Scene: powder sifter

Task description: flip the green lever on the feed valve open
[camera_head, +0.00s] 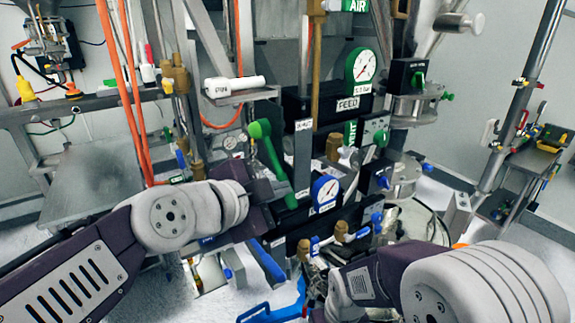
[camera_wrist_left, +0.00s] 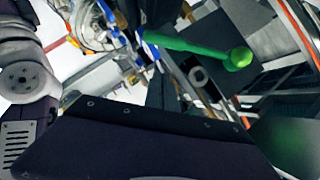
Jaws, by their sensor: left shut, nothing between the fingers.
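The green lever (camera_head: 272,160) on the feed valve has a round green knob at its upper end. It slants down to the right, in front of the panel below the FEED label (camera_head: 347,105). My left gripper (camera_head: 282,190) is shut and empty, close to the lever's lower part; I cannot tell whether it touches. In the left wrist view the green lever (camera_wrist_left: 195,46) lies across the top, its knob to the right, just beyond my dark fingers (camera_wrist_left: 160,92). The valve body behind the lever is mostly hidden. My right arm shows at lower right, but its gripper cannot be made out.
A green-rimmed gauge (camera_head: 361,66) stands above a blue-rimmed gauge (camera_head: 325,192). A blue lever (camera_head: 267,262) hangs below my left wrist. Orange hoses (camera_head: 128,90) run down left of the valve. Pipes and brass fittings crowd the panel.

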